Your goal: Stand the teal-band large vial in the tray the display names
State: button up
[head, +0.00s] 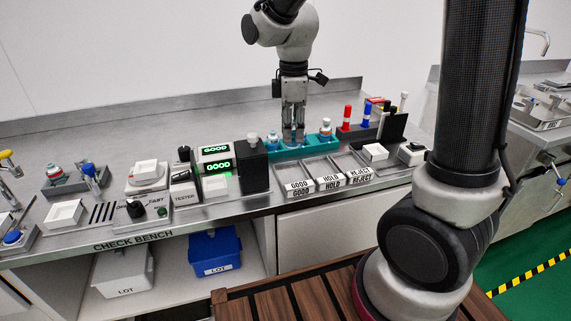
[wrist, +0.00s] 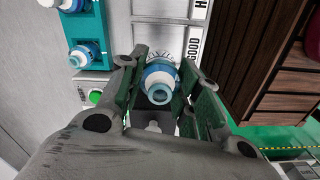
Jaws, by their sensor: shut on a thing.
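My gripper (head: 293,137) is shut on a large vial with a white cap and a teal-blue band, seen in the wrist view as the vial (wrist: 158,82) between the fingers (wrist: 160,92). In the head view the fingers are in front of or over the teal rack (head: 306,150), and the held vial is mostly hidden. The display (head: 218,167) reads GOOD in green. The GOOD tray (head: 295,182) looks empty, left of the HOLD tray (head: 328,180) and REJECT tray (head: 360,176). In the wrist view the GOOD tray (wrist: 188,47) is beyond the vial.
Other vials (head: 325,128) stand in the rack; two show in the wrist view (wrist: 82,55). A black box (head: 253,165) stands between the display and the GOOD tray. A tester (head: 184,188) is left of the display.

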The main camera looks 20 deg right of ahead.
aim_at(292, 146)
notch_tip(292, 146, down, 6)
jog(key=shift+w+r, duration=0.15)
jog(key=shift+r, duration=0.05)
jog(key=shift+f, duration=2.15)
jog(key=o, duration=1.1)
jog(key=shift+f, duration=0.1)
